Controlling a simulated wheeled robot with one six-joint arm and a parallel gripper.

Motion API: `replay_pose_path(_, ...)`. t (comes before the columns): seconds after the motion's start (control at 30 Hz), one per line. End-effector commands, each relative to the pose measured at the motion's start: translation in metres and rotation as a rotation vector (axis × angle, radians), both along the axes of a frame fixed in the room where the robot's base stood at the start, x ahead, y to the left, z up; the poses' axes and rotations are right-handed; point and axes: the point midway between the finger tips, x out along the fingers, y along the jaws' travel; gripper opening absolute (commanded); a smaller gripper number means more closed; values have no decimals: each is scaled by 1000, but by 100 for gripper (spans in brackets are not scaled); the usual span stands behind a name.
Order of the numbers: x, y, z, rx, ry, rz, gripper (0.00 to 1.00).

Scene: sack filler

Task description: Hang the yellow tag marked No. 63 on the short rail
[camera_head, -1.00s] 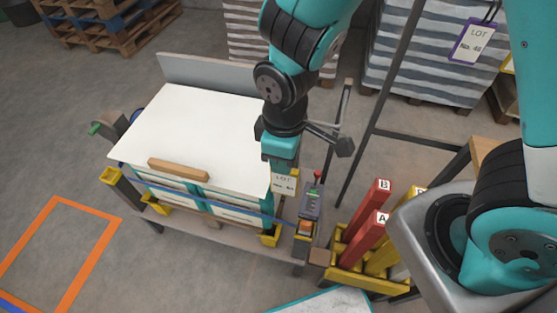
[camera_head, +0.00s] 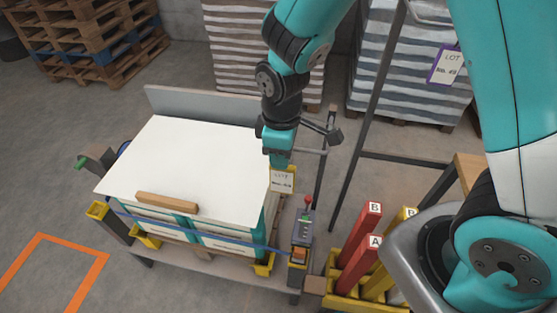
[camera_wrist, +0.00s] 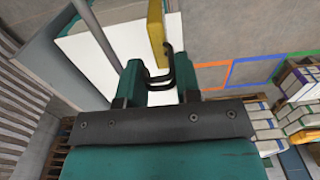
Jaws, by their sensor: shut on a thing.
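My gripper (camera_head: 279,157) points down beside the right edge of a white-topped bench. It is shut on the dark hook of the yellow-edged tag (camera_head: 282,180). The tag hangs below the fingers, its pale face reading LOT and a small number that I cannot read surely. In the wrist view the black hook lies between the fingers (camera_wrist: 158,80), with the yellow tag (camera_wrist: 155,28) seen nearly edge-on beyond. A short bar (camera_head: 311,151) on a dark post, perhaps the short rail, is just right of my gripper; the hook and bar look apart, but depth is unclear.
A purple tag (camera_head: 445,64) marked LOT hangs at the upper right. The white board (camera_head: 180,165) with a wooden handle is left of my gripper. A grey control box (camera_head: 301,235) with a red-topped lever stands below the tag. Red lettered posts (camera_head: 358,235) rise at the lower right.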

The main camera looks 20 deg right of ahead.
Motion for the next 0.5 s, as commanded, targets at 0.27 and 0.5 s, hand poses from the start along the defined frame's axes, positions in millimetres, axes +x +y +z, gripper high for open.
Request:
replay_pose_path(0.27,20,-14,0,0,1,-2,0)
replay_pose_path(0.5,37,-25,0,0,0,-2,0)
